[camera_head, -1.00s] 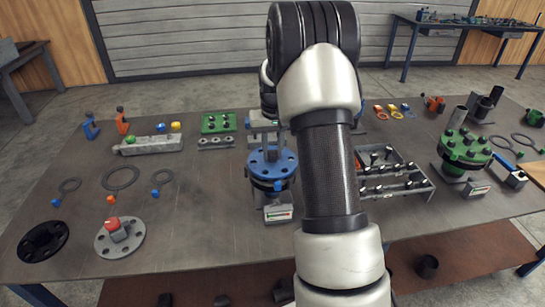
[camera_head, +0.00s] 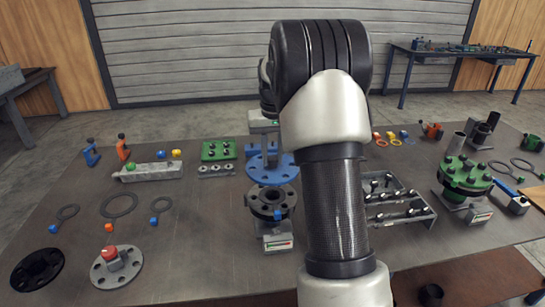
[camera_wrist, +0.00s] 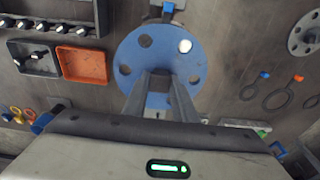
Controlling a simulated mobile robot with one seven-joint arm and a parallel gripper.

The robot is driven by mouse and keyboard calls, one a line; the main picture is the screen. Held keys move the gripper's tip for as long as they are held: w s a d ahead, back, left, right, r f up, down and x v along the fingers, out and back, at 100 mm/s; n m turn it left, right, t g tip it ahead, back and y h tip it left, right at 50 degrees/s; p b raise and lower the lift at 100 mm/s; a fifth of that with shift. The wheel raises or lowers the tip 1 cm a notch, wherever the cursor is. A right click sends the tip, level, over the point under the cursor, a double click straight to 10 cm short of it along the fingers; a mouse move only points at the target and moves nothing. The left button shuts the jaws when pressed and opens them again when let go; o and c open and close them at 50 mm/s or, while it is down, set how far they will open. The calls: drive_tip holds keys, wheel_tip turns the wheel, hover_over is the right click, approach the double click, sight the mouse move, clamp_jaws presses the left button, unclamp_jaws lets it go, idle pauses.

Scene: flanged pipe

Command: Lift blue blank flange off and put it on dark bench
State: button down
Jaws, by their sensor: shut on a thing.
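The blue blank flange (camera_head: 259,172), a round disc with bolt holes, hangs above the dark pipe flange (camera_head: 257,208), with a visible gap between them. The wrist view shows the blank flange (camera_wrist: 135,57) from above, with my gripper (camera_wrist: 163,84) shut at its middle; the gripped part is largely hidden by the fingers. In the head view my gripper (camera_head: 269,145) is partly hidden by my arm. The pipe flange is upright and open-topped on its stand. The dark bench (camera_head: 200,240) spreads around it.
A green flanged pipe (camera_head: 465,175) stands at right, with a bolt tray (camera_head: 405,212) beside my arm. A grey flange with a red knob (camera_head: 117,263), a black flange (camera_head: 38,269) and rings (camera_head: 120,205) lie at left. Bare bench lies between them and the pipe.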

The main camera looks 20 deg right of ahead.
sight(272, 156)
drive_tip(key=shift+r+p, duration=1.9)
drive_tip(key=shift+r, duration=0.65)
drive_tip(key=shift+f, duration=0.1)
